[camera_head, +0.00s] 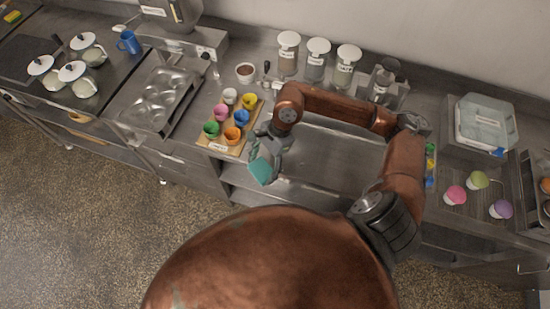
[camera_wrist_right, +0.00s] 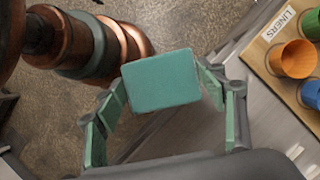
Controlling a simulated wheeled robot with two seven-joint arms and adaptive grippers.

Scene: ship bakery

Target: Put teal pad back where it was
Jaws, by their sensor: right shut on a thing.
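The teal pad (camera_head: 261,171) is a small flat block held in my right gripper (camera_head: 262,154). It hangs over the front edge of the steel counter, just below and right of the wooden board of coloured cups. In the right wrist view the pad (camera_wrist_right: 162,80) sits between the two green-lined fingers of the right gripper (camera_wrist_right: 164,86). The shelf below the counter shows behind it, with the floor beyond. My left gripper is in neither view.
The wooden board (camera_head: 212,148) holds several coloured cups. A muffin tin (camera_head: 165,97) stands left of it. Lidded jars (camera_head: 315,62) line the back. A clear-lidded box (camera_head: 486,121) and pink, green and purple cupcakes (camera_head: 455,195) are at right. The middle counter is bare.

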